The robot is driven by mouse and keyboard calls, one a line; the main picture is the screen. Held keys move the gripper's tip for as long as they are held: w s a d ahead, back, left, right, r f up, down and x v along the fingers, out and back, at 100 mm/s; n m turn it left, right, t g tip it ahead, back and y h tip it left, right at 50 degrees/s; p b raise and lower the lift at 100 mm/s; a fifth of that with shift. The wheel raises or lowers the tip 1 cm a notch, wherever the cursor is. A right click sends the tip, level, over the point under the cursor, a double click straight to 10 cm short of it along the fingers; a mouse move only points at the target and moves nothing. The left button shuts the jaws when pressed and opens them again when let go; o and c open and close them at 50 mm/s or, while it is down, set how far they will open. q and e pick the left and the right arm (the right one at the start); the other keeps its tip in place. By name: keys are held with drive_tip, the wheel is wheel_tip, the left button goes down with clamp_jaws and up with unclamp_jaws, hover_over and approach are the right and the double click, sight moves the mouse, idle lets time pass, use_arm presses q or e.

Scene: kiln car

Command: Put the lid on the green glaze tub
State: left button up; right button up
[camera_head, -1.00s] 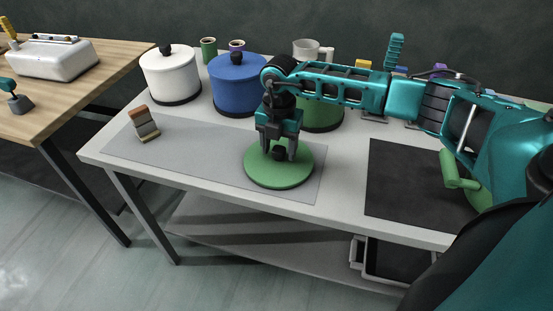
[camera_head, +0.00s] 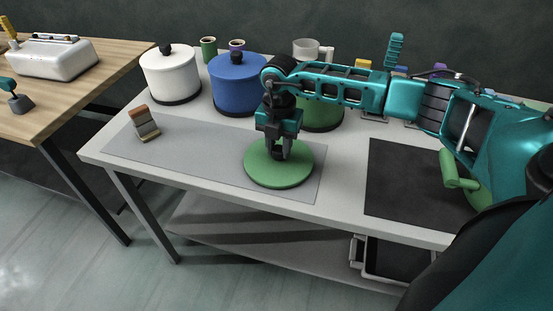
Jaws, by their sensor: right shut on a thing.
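The green lid (camera_head: 262,172) is a round disc with a dark knob, lying on the grey mat at the front of the table. My right gripper (camera_head: 279,155) points down over the lid and is shut on its knob. The green glaze tub (camera_head: 322,117) stands behind my right arm, beside the blue tub, and is partly hidden by the arm. Its top is hidden by the arm. My left gripper is not in view.
A blue tub (camera_head: 238,86) and a white tub (camera_head: 170,77), both lidded, stand left of the green tub. A black mat (camera_head: 400,185) lies to the right. Cups and a pale mug (camera_head: 306,49) stand at the back.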

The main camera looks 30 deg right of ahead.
sight(279, 148)
clamp_jaws()
drive_tip(key=shift+r+p, duration=0.3)
drive_tip(key=shift+r, duration=0.1)
idle(0.5)
drive_tip(key=shift+r+p, duration=1.45)
drive_tip(key=shift+r, duration=0.3)
